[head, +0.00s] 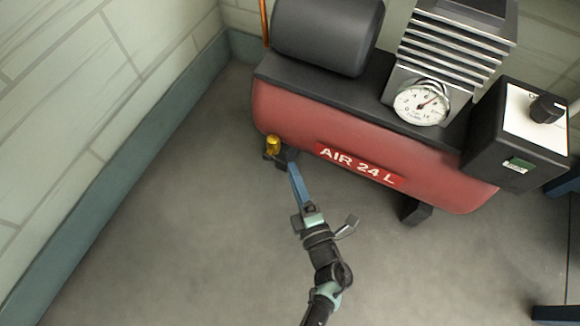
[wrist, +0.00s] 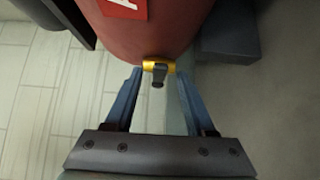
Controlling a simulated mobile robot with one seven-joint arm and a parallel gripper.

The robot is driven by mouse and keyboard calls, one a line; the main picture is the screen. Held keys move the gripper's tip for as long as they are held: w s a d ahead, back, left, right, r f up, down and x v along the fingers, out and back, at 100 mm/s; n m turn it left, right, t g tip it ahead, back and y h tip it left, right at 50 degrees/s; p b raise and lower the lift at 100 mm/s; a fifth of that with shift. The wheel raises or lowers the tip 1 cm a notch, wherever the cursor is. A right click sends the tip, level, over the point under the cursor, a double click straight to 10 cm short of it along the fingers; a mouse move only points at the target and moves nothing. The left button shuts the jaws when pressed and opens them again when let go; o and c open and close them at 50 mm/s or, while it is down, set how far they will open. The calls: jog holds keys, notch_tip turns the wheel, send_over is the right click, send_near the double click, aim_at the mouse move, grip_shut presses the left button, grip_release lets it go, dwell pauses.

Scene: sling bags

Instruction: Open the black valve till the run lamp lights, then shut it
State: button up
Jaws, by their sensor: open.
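The valve (head: 273,145) sits low at the left end of the red tank. Its body is yellow; in the wrist view a short dark handle (wrist: 158,80) hangs from the yellow body (wrist: 158,66). My gripper (head: 288,157) is at the valve in the head view. In the wrist view my gripper (wrist: 158,78) is open, one blue finger on each side of the handle, with gaps showing. A small green-and-white panel (head: 519,165) is on the black box's front; I cannot tell whether it is the run lamp or lit.
The red tank (head: 300,125), marked AIR 24 L, carries a dark motor (head: 327,35), a finned block and a round gauge (head: 422,103). A black box (head: 490,135) with a knob (head: 547,108) stands at right. Walls close the left and back. Floor in front is clear.

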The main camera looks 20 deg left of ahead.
aim_at(280, 162)
jog(key=shift+b+x, duration=0.5)
jog(key=shift+x, duration=1.35)
grip_shut()
